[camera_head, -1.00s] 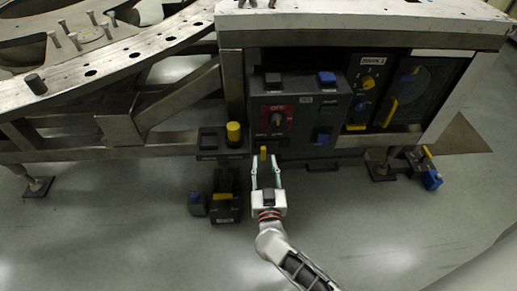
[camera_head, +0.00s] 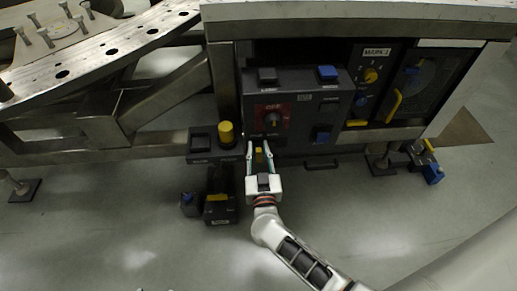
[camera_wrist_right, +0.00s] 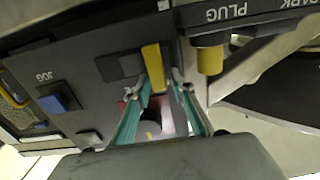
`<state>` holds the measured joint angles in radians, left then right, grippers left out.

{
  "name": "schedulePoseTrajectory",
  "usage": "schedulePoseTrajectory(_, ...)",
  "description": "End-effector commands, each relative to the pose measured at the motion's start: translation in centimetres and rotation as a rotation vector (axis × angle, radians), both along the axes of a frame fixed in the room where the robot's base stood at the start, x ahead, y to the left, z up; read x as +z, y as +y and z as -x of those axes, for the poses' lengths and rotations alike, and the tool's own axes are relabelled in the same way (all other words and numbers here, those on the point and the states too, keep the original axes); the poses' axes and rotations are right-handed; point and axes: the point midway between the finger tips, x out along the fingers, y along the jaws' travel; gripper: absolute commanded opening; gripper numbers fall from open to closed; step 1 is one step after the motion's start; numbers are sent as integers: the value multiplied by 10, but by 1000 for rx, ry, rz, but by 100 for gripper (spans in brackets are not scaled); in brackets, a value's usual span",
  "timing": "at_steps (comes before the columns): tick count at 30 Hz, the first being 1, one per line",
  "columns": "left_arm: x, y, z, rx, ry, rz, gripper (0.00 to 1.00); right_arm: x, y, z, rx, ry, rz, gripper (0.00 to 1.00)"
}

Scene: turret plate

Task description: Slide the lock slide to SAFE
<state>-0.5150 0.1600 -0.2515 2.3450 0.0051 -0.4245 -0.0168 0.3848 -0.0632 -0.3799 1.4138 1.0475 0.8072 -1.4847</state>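The lock slide appears to be the small yellow tab (camera_head: 258,155) at the lower left of the dark control box (camera_head: 337,100). In the right wrist view the yellow tab (camera_wrist_right: 153,66) stands out from a dark slot plate. My right gripper (camera_head: 259,147) is open, with its fingers on either side of the tab. In the right wrist view the fingertips (camera_wrist_right: 161,80) are apart, close around the tab; I cannot tell whether they touch it. No SAFE mark is readable. Two small pale tips at the head view's bottom edge may be my left gripper (camera_head: 155,290).
A red-labelled rotary switch (camera_head: 273,119) sits just above the tab. A yellow plug (camera_head: 226,133) stands in a dark holder to the left. Dark blocks (camera_head: 220,210) stand on the floor below. A yellow-handled door (camera_head: 394,105) is at the right.

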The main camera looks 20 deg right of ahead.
Motion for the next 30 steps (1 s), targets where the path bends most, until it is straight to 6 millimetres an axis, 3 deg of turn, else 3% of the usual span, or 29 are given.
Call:
schedulePoseTrajectory(1, 0, 0, 0, 0, 0, 0, 40, 0, 0, 0, 0, 0, 0, 7)
schedulePoseTrajectory(2, 0, 0, 0, 0, 0, 0, 40, 0, 0, 0, 0, 0, 0, 0)
schedulePoseTrajectory(8, 3, -1, -2, -1, -5, 1, 40, 1, -2, 0, 0, -1, 1, 0)
schedulePoseTrajectory(12, 15, 3, -9, -2, -28, -17, 40, 8, -23, 4, -1, -9, 5, 0)
schedulePoseTrajectory(16, 3, 14, -3, -2, 1, -55, 40, 6, -39, 9, 0, -6, 1, 0)
schedulePoseTrajectory(21, -17, 24, 13, 2, 47, -78, 40, 0, -44, 13, -2, 0, -1, 0)
schedulePoseTrajectory(26, -17, 23, 14, -1, 48, -77, 40, -1, -45, 13, -4, 1, 0, 0)
schedulePoseTrajectory(27, -16, 22, 13, -1, 45, -76, 40, -1, -45, 13, -5, 1, 0, 21)
schedulePoseTrajectory(28, -15, 22, 12, -1, 44, -76, 40, -1, -45, 13, -5, 1, 0, 28)
schedulePoseTrajectory(30, -13, 22, 10, -1, 38, -74, 40, -1, -45, 13, -4, 1, 0, 31)
